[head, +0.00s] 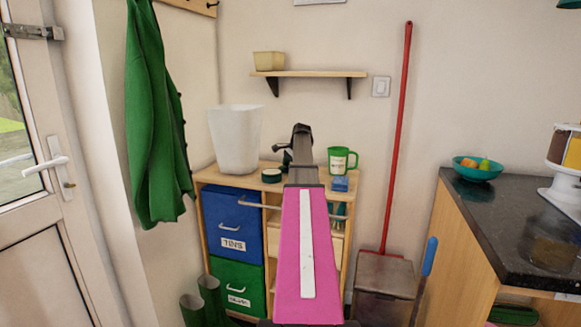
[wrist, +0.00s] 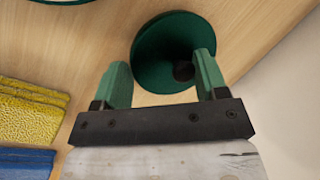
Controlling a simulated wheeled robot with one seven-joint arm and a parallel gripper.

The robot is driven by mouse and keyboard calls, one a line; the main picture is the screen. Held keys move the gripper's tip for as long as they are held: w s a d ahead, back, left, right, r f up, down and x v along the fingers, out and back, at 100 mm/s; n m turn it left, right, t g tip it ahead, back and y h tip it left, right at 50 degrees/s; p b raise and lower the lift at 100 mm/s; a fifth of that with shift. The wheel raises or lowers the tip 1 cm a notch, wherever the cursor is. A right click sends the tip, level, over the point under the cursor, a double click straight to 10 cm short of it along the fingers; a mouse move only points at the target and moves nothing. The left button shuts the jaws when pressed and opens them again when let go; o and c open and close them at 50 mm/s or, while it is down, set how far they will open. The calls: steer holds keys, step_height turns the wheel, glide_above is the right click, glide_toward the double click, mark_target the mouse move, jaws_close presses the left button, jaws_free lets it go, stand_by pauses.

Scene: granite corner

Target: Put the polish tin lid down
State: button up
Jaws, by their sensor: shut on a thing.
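The polish tin lid (wrist: 150,48) is a dark green disc with a small black knob, seen in the wrist view. My gripper (wrist: 163,66) has its two green fingers apart on either side of the lid and is shut on it. The lid shows over a wooden surface; I cannot tell whether it touches it. In the head view my gripper is at the top of the wooden cabinet (head: 225,177), mostly hidden behind my arm, and the lid cannot be made out. A dark round tin (head: 271,175) stands on the cabinet top to the left of my arm.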

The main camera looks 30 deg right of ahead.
steer(key=shift+f, duration=0.2)
steer(key=shift+s+f, duration=0.1)
steer(key=shift+f, duration=0.1)
steer(key=o, duration=0.9)
steer(key=shift+a+f, duration=0.1)
steer(key=shift+c, duration=0.2)
steer(key=shift+s, duration=0.1)
steer(key=shift+c, duration=0.2)
steer(key=shift+o, duration=0.4)
steer(key=shift+r, duration=0.5)
steer(key=v, duration=1.2)
steer(key=shift+r, duration=0.2)
